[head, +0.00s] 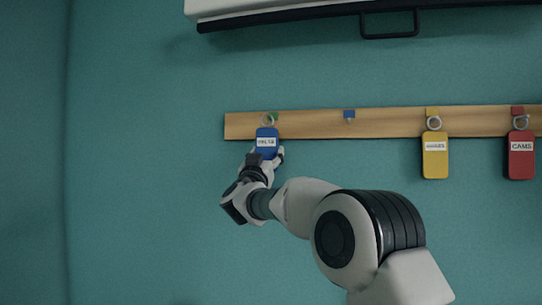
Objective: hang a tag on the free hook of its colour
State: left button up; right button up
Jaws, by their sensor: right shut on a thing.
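My right gripper (266,156) is shut on a blue tag (267,138) with a white label, too small to read surely. The tag is upright, its ring at or in front of the green-marked hook (273,116) at the rail's left end. I cannot tell whether the ring is on that hook. The blue-marked hook (349,114), to the right, is bare. A yellow tag (435,158) hangs under a yellow marker, and a red tag (521,158) labelled CAMS hangs under a red marker. My left gripper is out of view.
The wooden rail (390,122) runs across a teal wall and out past the right edge. A white cabinet or hood (290,10) with a dark handle (390,36) is above it. The wall left of the rail is clear.

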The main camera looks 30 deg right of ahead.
aim_at(266, 147)
jog(key=shift+s+a+b, duration=0.75)
jog(key=shift+s+a, duration=0.4)
jog(key=shift+a, duration=0.25)
